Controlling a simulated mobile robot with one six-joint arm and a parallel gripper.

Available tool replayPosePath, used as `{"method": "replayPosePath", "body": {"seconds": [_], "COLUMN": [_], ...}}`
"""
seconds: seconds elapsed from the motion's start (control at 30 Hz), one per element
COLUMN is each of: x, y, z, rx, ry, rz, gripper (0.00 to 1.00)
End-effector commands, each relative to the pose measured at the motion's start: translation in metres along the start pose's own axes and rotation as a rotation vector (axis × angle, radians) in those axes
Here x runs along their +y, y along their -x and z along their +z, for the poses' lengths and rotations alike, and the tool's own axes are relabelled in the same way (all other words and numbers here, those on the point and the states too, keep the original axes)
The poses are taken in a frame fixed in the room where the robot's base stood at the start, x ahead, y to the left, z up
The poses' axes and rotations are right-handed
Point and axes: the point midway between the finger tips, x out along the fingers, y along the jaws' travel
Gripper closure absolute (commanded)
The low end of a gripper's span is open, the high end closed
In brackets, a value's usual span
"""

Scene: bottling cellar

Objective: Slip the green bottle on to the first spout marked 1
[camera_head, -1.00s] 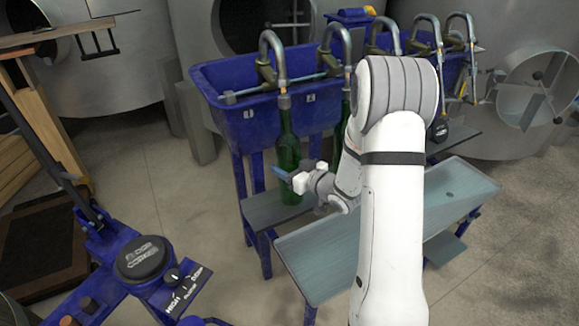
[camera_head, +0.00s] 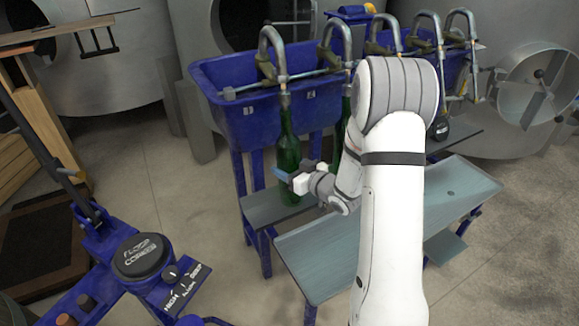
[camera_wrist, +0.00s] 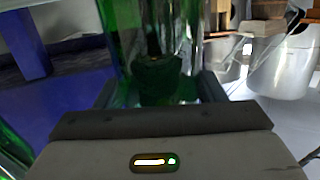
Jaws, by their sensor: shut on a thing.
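The green bottle (camera_head: 288,150) is upright below the first spout (camera_head: 275,50), the one over the label 1 on the blue trough. Its neck top meets the spout's lower end; I cannot tell how far the spout reaches inside. My gripper (camera_head: 291,177) is shut on the bottle's lower part, just above the shelf. In the wrist view the green bottle (camera_wrist: 150,40) stands between the two fingers, clear glass with a dark shape inside. I cannot tell whether its base touches the shelf.
The blue trough (camera_head: 225,105) carries several spouts in a row. A second green bottle (camera_head: 346,115) stands under the second spout, partly hidden by my arm. The grey shelf (camera_head: 265,210) lies below, with a grey-blue tray (camera_head: 315,265) in front. A blue floor corker (camera_head: 142,256) stands at the lower left.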

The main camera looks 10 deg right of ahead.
Motion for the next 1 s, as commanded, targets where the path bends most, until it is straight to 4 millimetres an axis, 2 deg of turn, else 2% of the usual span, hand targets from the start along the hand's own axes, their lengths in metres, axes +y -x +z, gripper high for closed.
{"method": "replayPosePath", "body": {"seconds": [0.47,0.5,0.77,1.0], "x": [0.0003,0.0003,0.0002,0.0001], "y": [-0.0001,0.0000,0.0001,0.0009], "z": [0.0065,0.0055,0.0061,0.0078], "rx": [0.003,0.003,0.001,-0.003], "ry": [0.001,0.001,0.000,-0.001], "rz": [0.000,0.000,0.000,0.001], "gripper": [0.74,0.34,0.12,0.12]}}
